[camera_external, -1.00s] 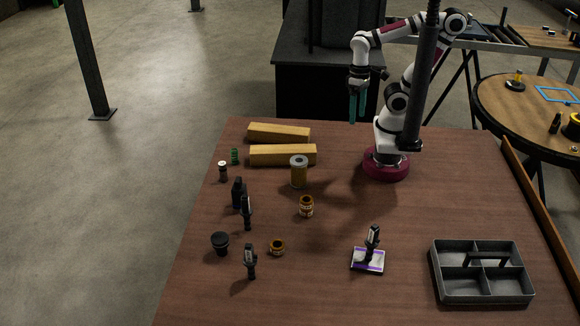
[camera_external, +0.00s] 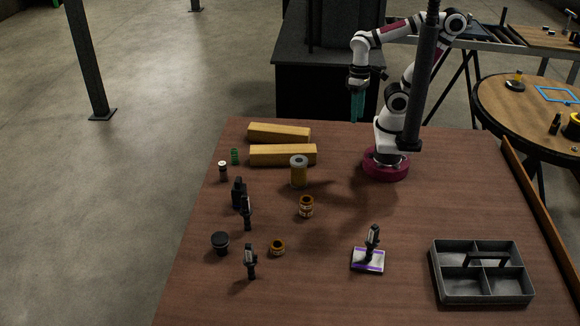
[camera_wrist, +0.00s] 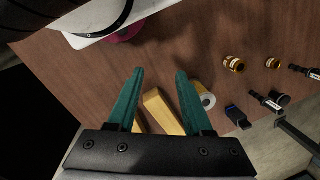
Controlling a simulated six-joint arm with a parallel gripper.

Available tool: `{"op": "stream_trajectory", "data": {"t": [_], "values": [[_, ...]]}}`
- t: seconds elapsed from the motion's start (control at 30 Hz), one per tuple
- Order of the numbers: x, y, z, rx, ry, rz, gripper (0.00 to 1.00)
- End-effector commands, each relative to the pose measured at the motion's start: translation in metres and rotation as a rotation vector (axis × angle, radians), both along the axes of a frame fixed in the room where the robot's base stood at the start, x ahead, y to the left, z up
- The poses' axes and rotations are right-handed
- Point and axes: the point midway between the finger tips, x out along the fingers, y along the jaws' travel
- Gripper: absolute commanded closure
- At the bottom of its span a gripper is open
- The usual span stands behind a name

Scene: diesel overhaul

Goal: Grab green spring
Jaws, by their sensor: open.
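The green spring (camera_external: 235,157) stands upright on the table at its far left, just left of the wooden blocks. It cannot be made out in the wrist view. My gripper (camera_external: 357,106) hangs above the table's far edge, well to the right of the spring and higher. In the wrist view my gripper (camera_wrist: 160,75) shows two teal fingers apart with nothing between their tips.
Two wooden blocks (camera_external: 283,155) lie beside the spring. A yellow filter (camera_external: 299,172), a small dark cylinder (camera_external: 223,172), several injector-like parts and bronze bushings (camera_external: 306,207) stand nearby. A divided grey tray (camera_external: 481,290) sits front right.

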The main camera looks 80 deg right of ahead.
Motion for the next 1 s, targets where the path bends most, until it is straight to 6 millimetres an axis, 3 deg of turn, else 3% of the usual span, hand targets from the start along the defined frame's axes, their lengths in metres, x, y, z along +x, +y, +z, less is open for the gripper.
{"op": "stream_trajectory", "data": {"t": [0.17, 0.27, 0.37, 0.47, 0.53, 0.6, 0.7, 0.8, 0.87, 0.93, 1.0], "values": [[0.0, 0.0, 0.0, -0.003, 0.002, 0.005, 0.49], [0.014, -0.01, 0.002, -0.073, 0.037, 0.147, 0.49], [0.061, -0.031, 0.001, -0.252, 0.13, 0.529, 0.49], [0.136, -0.038, -0.012, -0.47, 0.259, 1.019, 0.49], [0.193, -0.026, -0.03, -0.621, 0.365, 1.358, 0.49], [0.245, -0.001, -0.055, -0.771, 0.479, 1.674, 0.49], [0.299, 0.045, -0.092, -0.965, 0.639, 2.038, 0.49], [0.326, 0.085, -0.123, -1.113, 0.766, 2.267, 0.49], [0.334, 0.1, -0.134, -1.168, 0.816, 2.343, 0.49], [0.339, 0.106, -0.141, -1.203, 0.847, 2.385, 0.49], [0.347, 0.099, -0.147, -1.209, 0.859, 2.395, 0.49]]}}
